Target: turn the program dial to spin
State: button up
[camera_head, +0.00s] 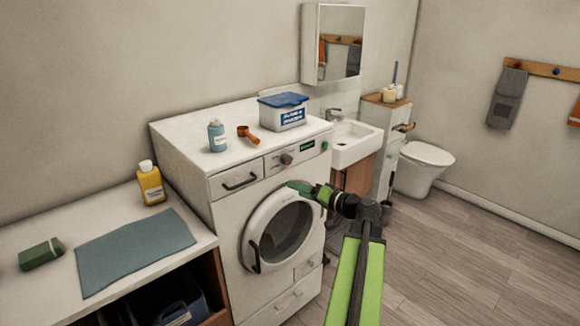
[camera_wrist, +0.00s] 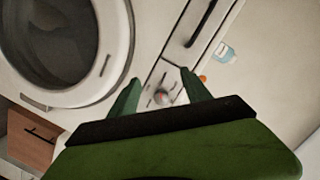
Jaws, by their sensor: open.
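The program dial (camera_head: 286,159), a round dark knob with a reddish tint, is on the control panel of the white washing machine (camera_head: 225,215), between the drawer and a small green-lit display (camera_head: 307,145). My gripper (camera_head: 298,187) is open and empty in front of the machine, just below the dial in the head view and near the top of the round door (camera_head: 276,232). In the wrist view the dial (camera_wrist: 162,97) appears between the two green fingers of my gripper (camera_wrist: 160,77), seemingly apart from them. The dial's markings are too small to read.
On the machine stand a light blue bottle (camera_head: 217,136), an orange scoop (camera_head: 248,134) and a blue-lidded box (camera_head: 284,112). The drawer handle (camera_head: 239,182) and door handle (camera_head: 254,256) protrude nearby. A counter (camera_head: 150,260) is at left, a sink (camera_head: 354,143) at right. Floor at right is clear.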

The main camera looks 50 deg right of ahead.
aim_at(289, 161)
jog(key=s+d+r+m+t+h, duration=0.2)
jog(key=s+d+r+h, duration=0.1)
jog(key=s+d, duration=0.3)
jog(key=shift+y, duration=0.3)
jog(key=w, duration=0.6)
jog(key=w+d, duration=0.1)
jog(key=w, duration=1.1)
jog(key=shift+d, duration=0.25)
grip_shut()
